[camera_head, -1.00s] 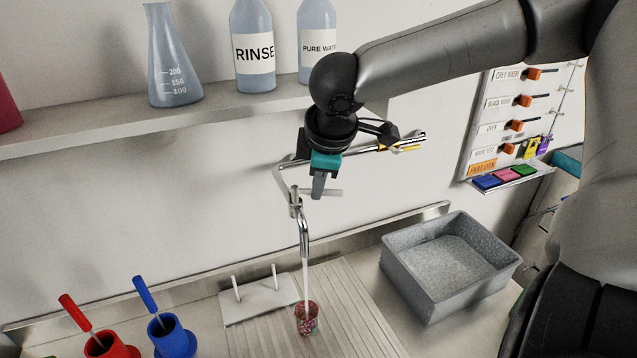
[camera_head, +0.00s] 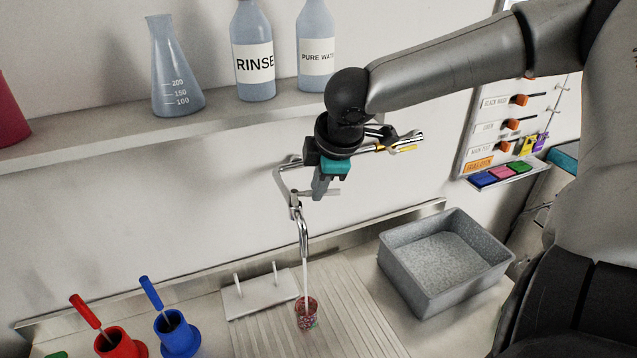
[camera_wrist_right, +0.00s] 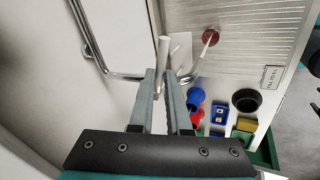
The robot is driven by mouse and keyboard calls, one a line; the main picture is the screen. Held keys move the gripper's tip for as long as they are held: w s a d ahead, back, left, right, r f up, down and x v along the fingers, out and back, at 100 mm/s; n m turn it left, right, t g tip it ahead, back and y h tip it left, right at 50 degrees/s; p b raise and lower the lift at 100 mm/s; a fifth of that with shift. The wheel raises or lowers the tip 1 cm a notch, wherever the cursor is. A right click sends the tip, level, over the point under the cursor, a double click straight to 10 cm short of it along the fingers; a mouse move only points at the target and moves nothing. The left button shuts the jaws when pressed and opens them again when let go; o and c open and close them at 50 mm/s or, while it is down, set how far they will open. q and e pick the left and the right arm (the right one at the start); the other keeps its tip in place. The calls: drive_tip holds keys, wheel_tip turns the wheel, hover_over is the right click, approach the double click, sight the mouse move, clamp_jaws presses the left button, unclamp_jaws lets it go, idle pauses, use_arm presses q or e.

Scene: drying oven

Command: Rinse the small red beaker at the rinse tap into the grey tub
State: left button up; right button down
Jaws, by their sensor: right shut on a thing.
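The small red beaker (camera_head: 306,314) stands upright on the ribbed drainboard, with speckled contents showing. The rinse tap (camera_head: 303,232) is above it, and a thin stream of water runs from its spout into the beaker. My right gripper (camera_head: 320,190) is shut on the tap's lever (camera_head: 331,192). In the right wrist view the two fingers (camera_wrist_right: 164,85) close around the pale lever (camera_wrist_right: 163,52), and the beaker (camera_wrist_right: 210,37) shows beyond them. The grey tub (camera_head: 445,262) sits right of the drainboard, with no liquid visible. My left gripper is not in view.
A white stand with two pegs (camera_head: 259,296) is left of the beaker. Red (camera_head: 121,343) and blue (camera_head: 178,336) pots hold handled tools at lower left. A shelf (camera_head: 220,115) carries a flask and bottles. A labelled switch panel (camera_head: 490,130) is at right.

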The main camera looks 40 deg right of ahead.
drive_tip(key=p, duration=0.1)
drive_tip(key=n+p, duration=0.1)
drive_tip(key=n+y+p, duration=0.1)
drive_tip(key=p, duration=0.1)
drive_tip(key=shift+w+d+r, duration=0.15)
drive_tip(key=shift+w+d, duration=0.1)
drive_tip(key=shift+d, duration=0.1)
drive_tip(key=shift+w+n+p, duration=0.2)
drive_tip(key=shift+n+p, duration=0.35)
drive_tip(key=shift+n, duration=0.05)
drive_tip(key=shift+f, duration=0.2)
drive_tip(key=c, duration=0.8)
unclamp_jaws()
drive_tip(key=shift+d+r, duration=0.1)
drive_tip(key=shift+r, duration=0.05)
